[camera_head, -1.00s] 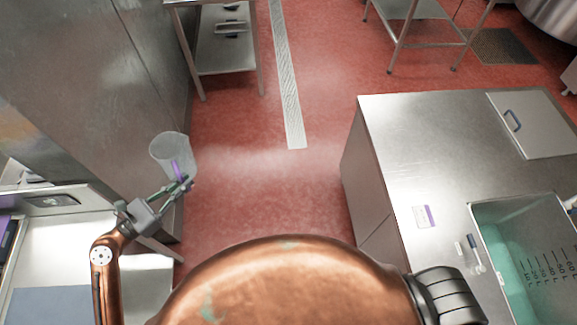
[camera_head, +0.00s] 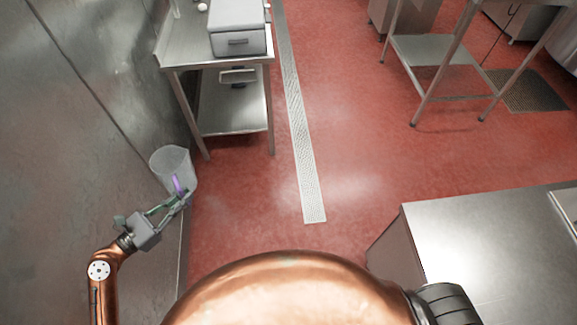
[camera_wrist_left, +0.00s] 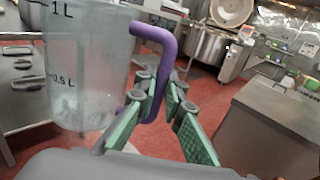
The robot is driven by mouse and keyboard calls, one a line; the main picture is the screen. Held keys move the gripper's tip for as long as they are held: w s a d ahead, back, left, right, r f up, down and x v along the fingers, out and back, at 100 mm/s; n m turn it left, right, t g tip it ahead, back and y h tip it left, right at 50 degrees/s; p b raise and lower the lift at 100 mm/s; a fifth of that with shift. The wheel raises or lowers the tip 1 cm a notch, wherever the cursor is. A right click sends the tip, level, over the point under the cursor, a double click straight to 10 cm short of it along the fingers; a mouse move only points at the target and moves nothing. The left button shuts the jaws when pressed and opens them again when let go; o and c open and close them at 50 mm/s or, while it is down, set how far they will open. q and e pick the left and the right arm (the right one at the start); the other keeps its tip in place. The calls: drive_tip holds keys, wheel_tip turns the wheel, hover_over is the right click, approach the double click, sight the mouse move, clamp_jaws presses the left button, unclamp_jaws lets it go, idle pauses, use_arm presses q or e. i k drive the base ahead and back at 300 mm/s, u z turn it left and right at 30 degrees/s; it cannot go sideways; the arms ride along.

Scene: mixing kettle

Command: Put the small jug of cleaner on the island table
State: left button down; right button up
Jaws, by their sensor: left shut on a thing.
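The small jug (camera_head: 173,166) is a translucent cup with a purple handle, held upright at the left of the head view. My left gripper (camera_head: 178,198) is shut on its handle and holds it above the floor. In the left wrist view the jug (camera_wrist_left: 92,65) shows 1 L and 0.5 L marks, and the green-padded fingers of the gripper (camera_wrist_left: 160,108) close around the purple handle. A steel-topped island table (camera_head: 490,245) stands at the lower right of the head view, well apart from the jug. My right gripper is not in view.
A steel wall or cabinet (camera_head: 80,130) runs close along the left. A steel table (camera_head: 180,50) with a grey box (camera_head: 238,28) stands ahead of the jug. The red floor (camera_head: 265,195) between it and the island is clear. Another steel table (camera_head: 435,50) stands at the back right.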

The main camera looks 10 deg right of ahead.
sight(457, 268)
drive_tip(key=i, duration=1.25)
drive_tip(key=z, duration=3.8)
